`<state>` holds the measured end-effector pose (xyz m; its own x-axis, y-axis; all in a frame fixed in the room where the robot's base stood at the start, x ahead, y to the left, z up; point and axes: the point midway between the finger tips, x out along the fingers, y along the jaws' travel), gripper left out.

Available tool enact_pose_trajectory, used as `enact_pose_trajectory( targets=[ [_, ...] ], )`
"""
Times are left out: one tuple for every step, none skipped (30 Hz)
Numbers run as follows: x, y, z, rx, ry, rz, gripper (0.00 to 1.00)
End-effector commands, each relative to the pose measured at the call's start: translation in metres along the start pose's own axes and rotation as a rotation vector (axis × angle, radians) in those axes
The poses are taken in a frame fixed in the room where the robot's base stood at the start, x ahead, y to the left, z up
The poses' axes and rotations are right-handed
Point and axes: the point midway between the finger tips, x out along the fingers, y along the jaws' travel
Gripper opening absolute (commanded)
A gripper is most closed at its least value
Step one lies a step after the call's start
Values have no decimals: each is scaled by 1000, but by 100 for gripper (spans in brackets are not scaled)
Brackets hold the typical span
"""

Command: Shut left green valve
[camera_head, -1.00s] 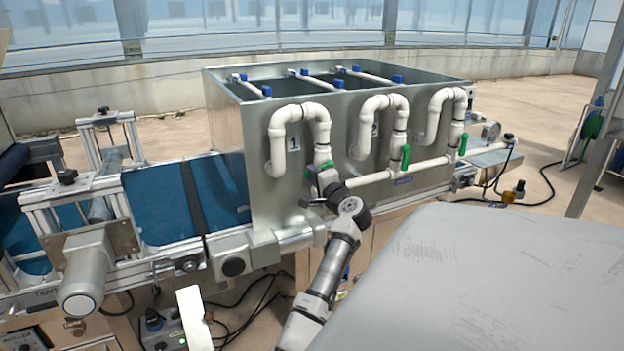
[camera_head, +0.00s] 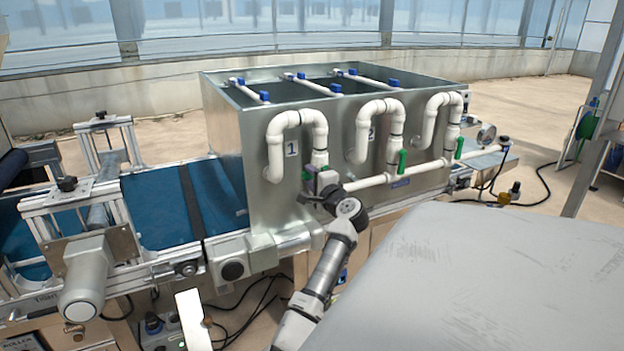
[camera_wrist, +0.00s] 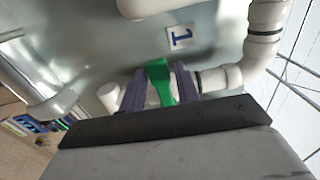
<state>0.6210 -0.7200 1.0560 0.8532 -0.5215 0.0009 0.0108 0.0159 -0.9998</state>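The left green valve handle (camera_wrist: 160,78) is on the white pipe under the number 1 label. In the wrist view it lies across the line of the pipe, between the two purple-grey fingers of my gripper (camera_wrist: 160,90). The fingers are close against both its sides, with no clear gap. In the head view only a bit of this green handle (camera_head: 307,173) shows; my gripper (camera_head: 322,178) and wrist cover the rest.
Two other green handles, the middle one (camera_head: 402,161) and the right one (camera_head: 459,148), stand upright along their pipes. The metal tank (camera_head: 240,150) is right behind the pipes. A blue conveyor belt (camera_head: 160,205) is at left. A grey surface (camera_head: 480,280) fills the lower right.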

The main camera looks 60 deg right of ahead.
Motion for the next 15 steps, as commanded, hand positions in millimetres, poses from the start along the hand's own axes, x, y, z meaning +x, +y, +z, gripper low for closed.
enact_pose_trajectory(
  targets=[
    [0,0,0,-1,0,0,39],
    [0,0,0,-1,0,0,43],
    [0,0,0,-2,0,0,45],
    [0,0,0,-2,0,0,45],
    [0,0,0,-2,1,0,45],
    [0,0,0,-3,1,0,45],
    [0,0,0,-3,1,1,45],
    [0,0,0,-3,1,1,45],
    [0,0,0,-3,1,1,45],
    [0,0,0,-3,1,1,45],
    [-1,0,0,-3,1,1,45],
    [-2,1,-1,-4,2,1,45],
    [-3,1,-1,-4,2,0,45],
    [-5,1,-1,-4,3,0,45],
    [-7,2,-1,-4,3,0,45]
  ],
)
